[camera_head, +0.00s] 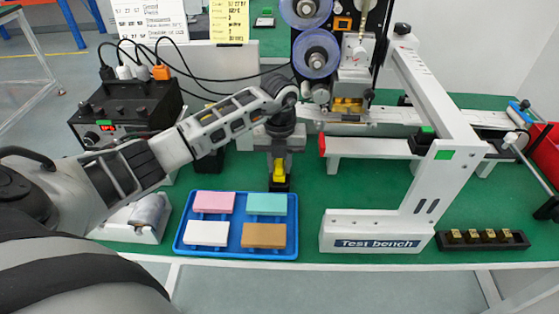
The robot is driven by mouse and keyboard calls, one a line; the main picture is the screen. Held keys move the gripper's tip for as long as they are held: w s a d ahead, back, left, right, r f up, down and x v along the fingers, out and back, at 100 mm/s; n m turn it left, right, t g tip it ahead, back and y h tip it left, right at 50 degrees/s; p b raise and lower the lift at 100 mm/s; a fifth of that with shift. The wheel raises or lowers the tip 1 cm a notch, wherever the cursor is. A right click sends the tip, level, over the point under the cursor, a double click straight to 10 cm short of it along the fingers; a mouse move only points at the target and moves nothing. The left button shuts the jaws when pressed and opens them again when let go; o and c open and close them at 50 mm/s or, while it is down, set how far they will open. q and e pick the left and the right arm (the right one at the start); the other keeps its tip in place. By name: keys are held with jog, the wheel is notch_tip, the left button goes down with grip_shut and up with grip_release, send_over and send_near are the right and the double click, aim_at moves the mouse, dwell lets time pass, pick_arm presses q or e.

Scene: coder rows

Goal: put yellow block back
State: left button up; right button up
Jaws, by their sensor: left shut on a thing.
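My left gripper (279,184) points down behind the blue tray (236,253), near the tray's back edge. It is shut on a small yellow block (279,169), which shows between its dark fingers. I cannot tell whether the block touches anything below. The tray holds a pink block (213,202), a teal block (266,204), a white block (206,233) and a brown block (263,235). My right gripper is not in view.
A white test bench frame (372,220) stands right of the tray. A black holder (508,243) with several gold pieces lies at the right. A black power unit (125,105) with cables is at the left. Green table (310,195) shows between tray and bench.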

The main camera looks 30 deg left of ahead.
aim_at(280, 161)
pick_arm(q)
jog(key=shift+f, duration=0.15)
jog(key=o, duration=1)
jog(key=shift+r, duration=0.3)
jog(key=shift+r+b, duration=0.55)
jog(key=shift+r, duration=5.3)
